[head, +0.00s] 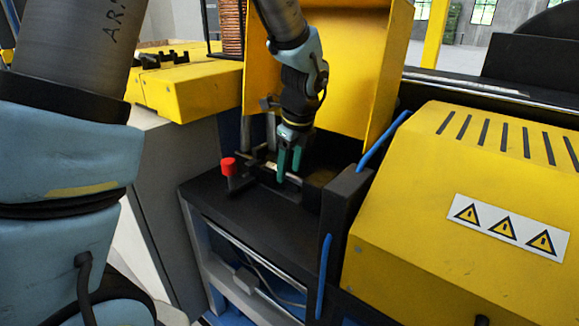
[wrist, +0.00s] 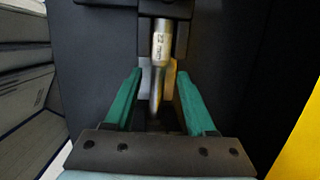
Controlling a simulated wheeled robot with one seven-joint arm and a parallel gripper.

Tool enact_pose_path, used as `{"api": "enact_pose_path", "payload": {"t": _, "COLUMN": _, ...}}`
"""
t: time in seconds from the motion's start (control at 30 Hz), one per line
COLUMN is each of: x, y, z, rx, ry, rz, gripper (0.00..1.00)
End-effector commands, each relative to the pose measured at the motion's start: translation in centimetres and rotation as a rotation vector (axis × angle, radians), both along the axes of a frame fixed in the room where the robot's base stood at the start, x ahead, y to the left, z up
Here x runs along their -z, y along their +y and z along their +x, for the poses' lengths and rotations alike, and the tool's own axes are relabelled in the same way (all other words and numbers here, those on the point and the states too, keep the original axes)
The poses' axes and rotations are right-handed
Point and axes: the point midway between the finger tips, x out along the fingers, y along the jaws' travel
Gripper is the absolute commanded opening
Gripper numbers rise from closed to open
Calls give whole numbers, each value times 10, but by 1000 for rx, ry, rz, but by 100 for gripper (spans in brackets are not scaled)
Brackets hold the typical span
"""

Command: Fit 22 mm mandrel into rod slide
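The mandrel (wrist: 161,45) is a silver cylinder with a dark "22" marking and a thinner shank. In the wrist view its upper end meets a dark block (wrist: 183,10), probably the rod slide; I cannot tell how deeply it sits there. My gripper (wrist: 160,73) has two green fingers, spread apart on either side of the mandrel, with visible gaps between them and it. In the head view my gripper (head: 290,160) points down into the machine recess; a small silver part shows by the fingertips, too small to identify.
A red knob (head: 228,166) stands left of the recess on the black machine bed (head: 245,215). A yellow cover (head: 460,200) with warning signs lies to the right, and a raised yellow panel (head: 365,60) stands behind my gripper. The front of the bed is clear.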

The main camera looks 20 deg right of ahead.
Motion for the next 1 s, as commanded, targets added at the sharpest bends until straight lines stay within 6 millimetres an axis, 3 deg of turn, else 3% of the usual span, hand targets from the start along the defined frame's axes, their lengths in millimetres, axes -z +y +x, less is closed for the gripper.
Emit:
{"api": "enact_pose_path", "payload": {"t": 0.37, "x": -8, "y": -1, "z": -2, "rx": 0, "ry": 0, "rz": 0, "gripper": 57}}
{"api": "enact_pose_path", "payload": {"t": 0.8, "x": -85, "y": -4, "z": -19, "rx": 0, "ry": -1, "rz": -3, "gripper": 57}}
{"api": "enact_pose_path", "payload": {"t": 1.0, "x": -103, "y": -5, "z": -23, "rx": 0, "ry": 0, "rz": 0, "gripper": 57}}
